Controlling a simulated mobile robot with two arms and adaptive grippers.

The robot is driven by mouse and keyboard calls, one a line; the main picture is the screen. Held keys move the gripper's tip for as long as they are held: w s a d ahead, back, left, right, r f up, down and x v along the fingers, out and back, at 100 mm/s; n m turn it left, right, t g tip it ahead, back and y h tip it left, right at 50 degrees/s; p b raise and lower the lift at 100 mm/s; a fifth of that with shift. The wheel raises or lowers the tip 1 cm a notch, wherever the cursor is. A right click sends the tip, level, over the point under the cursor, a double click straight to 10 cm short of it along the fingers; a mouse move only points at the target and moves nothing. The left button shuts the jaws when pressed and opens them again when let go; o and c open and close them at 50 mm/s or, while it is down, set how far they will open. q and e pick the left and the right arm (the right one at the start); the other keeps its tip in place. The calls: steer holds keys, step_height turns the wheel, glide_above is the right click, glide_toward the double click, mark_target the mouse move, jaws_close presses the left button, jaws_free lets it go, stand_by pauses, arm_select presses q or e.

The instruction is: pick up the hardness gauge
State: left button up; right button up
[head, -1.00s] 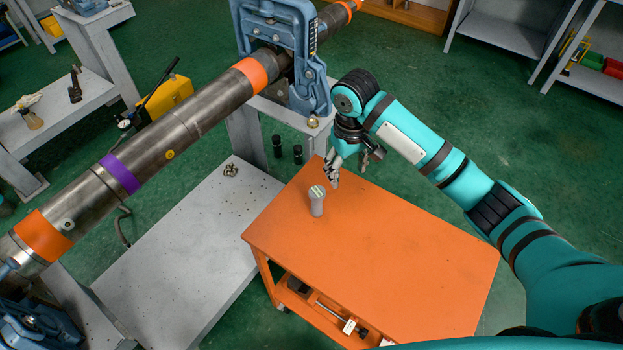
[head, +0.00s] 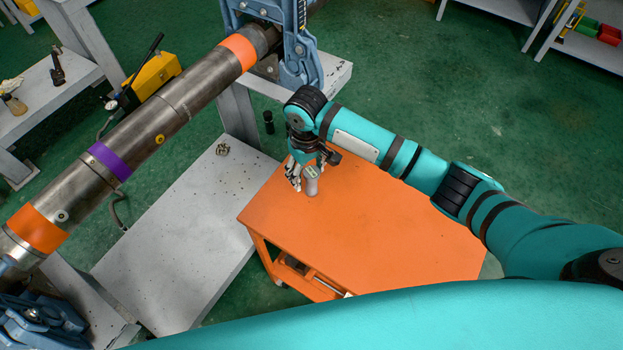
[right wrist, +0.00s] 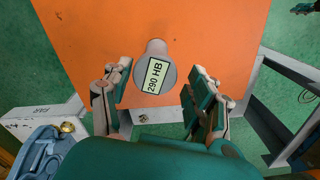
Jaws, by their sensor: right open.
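The hardness gauge (head: 311,182) is a small grey cylinder standing upright on the orange cart top (head: 370,230). In the right wrist view the gauge (right wrist: 156,72) shows a round top with a display reading "290 HB". My right gripper (head: 302,184) is open at the gauge, by the cart's far left part. In the right wrist view its two fingers (right wrist: 160,95) are spread, one to each side of the gauge's near end, with gaps between. Whether the fingers reach down beside the gauge is hard to tell. My left gripper is not in view.
A thick steel pipe (head: 160,125) with orange and purple bands runs diagonally at left, held in a blue vise (head: 292,40). A grey bench (head: 180,230) stands left of the cart. The rest of the cart top is clear.

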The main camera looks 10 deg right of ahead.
mark_target(312, 184)
steer(key=shift+s+d+f, duration=0.1)
steer(key=shift+d+f, duration=0.05)
steer(key=shift+f, duration=0.25)
steer(key=f, duration=0.1)
steer(key=f+p, duration=0.1)
steer(key=f, duration=0.1)
steer(key=shift+s+d+f, duration=0.15)
steer(key=shift+d+f, duration=0.15)
steer(key=shift+d, duration=0.05)
steer(key=shift+f, duration=0.45)
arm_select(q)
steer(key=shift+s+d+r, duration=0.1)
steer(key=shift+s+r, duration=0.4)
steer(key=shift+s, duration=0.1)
arm_select(e)
jaws_close()
